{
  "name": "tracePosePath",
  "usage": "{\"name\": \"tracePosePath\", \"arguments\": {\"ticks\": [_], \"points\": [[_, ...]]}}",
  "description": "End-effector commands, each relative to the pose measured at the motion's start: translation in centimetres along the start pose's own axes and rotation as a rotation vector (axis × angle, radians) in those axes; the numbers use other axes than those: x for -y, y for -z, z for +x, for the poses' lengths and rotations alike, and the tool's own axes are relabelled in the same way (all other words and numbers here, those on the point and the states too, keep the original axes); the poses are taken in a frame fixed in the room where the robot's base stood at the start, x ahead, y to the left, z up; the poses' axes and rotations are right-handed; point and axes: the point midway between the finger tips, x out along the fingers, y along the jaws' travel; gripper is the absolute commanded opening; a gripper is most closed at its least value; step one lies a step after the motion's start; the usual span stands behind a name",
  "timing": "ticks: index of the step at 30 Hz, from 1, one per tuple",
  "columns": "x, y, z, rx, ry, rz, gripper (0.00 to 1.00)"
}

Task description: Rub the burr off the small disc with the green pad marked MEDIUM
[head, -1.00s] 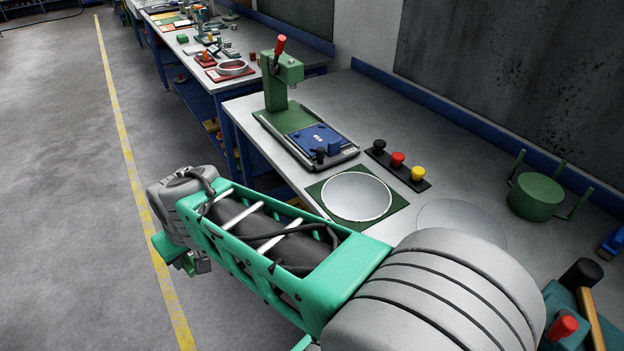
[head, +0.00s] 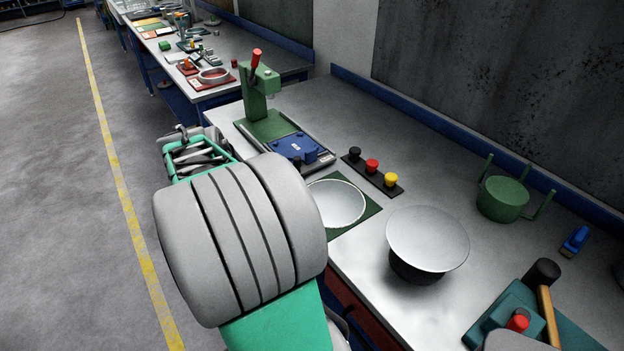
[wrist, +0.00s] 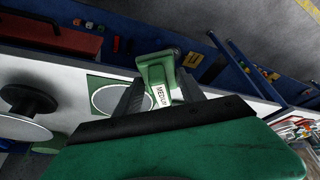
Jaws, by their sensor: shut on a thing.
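My gripper (wrist: 161,84) is shut on the green pad (wrist: 155,70), whose white label reading MEDIUM (wrist: 160,97) faces the wrist camera. In the head view my own arm hides the gripper and pad. A pale round disc (head: 336,204) lies on a dark green square mat (head: 367,210) near the bench's front edge; its rim looks bright and uneven. In the wrist view this disc (wrist: 109,99) is just left of the gripper's fingers, and I cannot tell the height between them. A second, larger-looking disc (head: 428,236) sits on a black round stand (head: 416,268).
A green press (head: 262,100) with a blue block (head: 299,148) stands behind the mat. Black, red and yellow knobs (head: 372,166) are beside it. A green pot-like fixture (head: 502,199), a blue brush (head: 575,241) and a wooden-handled tool (head: 548,315) are at the right.

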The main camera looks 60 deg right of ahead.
Motion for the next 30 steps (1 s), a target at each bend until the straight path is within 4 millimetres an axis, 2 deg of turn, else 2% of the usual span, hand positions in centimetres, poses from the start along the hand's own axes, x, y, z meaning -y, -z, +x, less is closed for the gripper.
{"name": "tracePosePath", "arguments": {"ticks": [1, 3, 6, 9, 12, 17, 25, 30], "points": [[-2.4, 2.4, 0.3, 0.002, -0.056, 0.126, 0.14], [-5.7, 5.0, 1.1, 0.002, -0.128, 0.302, 0.14], [-9.9, 7.7, 1.8, 0.002, -0.216, 0.515, 0.14], [-13.1, 9.2, 2.3, 0.001, -0.277, 0.666, 0.14], [-15.0, 9.9, 2.6, 0.001, -0.312, 0.751, 0.14], [-15.6, 9.7, 3.5, 0.001, -0.324, 0.78, 0.14], [-15.5, 8.4, 6.7, 0.001, -0.321, 0.774, 0.14], [-15.4, 8.1, 7.4, 0.001, -0.32, 0.775, 0.14]]}}
